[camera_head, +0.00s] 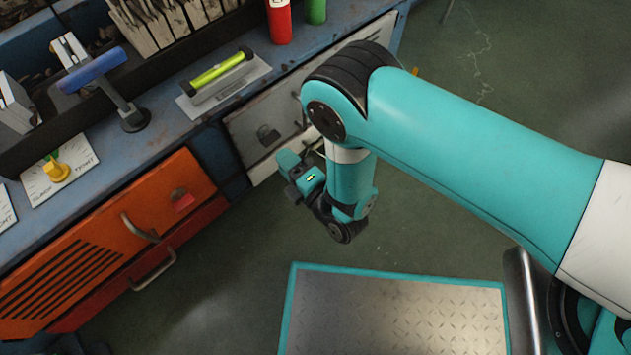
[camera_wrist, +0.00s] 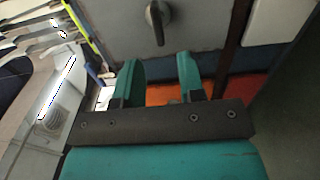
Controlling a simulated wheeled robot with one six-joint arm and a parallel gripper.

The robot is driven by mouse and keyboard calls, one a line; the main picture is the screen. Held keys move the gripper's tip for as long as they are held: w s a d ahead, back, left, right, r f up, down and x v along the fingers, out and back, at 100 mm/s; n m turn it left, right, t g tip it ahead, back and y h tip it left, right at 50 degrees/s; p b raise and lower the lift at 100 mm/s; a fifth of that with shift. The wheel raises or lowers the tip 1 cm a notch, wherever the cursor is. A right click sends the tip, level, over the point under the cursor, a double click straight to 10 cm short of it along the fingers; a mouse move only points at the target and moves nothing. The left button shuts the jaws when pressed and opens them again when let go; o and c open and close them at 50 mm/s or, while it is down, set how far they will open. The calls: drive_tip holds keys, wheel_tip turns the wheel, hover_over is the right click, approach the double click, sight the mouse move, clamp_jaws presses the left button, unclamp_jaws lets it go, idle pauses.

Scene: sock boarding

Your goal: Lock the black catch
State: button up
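The black catch (camera_head: 268,135) is on the grey cabinet front below the bench. In the wrist view the black catch (camera_wrist: 157,20) is a round base with a narrow handle pointing down the picture, ahead of my fingers. My gripper (camera_wrist: 159,66) shows two teal fingers spread apart with nothing between them. In the head view my gripper (camera_head: 297,170) hangs in front of the grey cabinet, to the lower right of the catch and apart from it. The fingertips are hard to make out there.
An orange cabinet (camera_head: 110,240) with metal handles stands to the left of the grey front. The blue bench (camera_head: 160,130) above holds a yellow-green bar (camera_head: 217,70), a blue-handled tool (camera_head: 92,72) and a red can (camera_head: 279,22). The floor (camera_head: 230,270) before the cabinets is clear.

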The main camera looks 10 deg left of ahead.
drive_tip(key=p+v, duration=1)
drive_tip(key=p, duration=0.3)
drive_tip(key=shift+p, duration=0.3)
drive_tip(key=shift+s, duration=0.1)
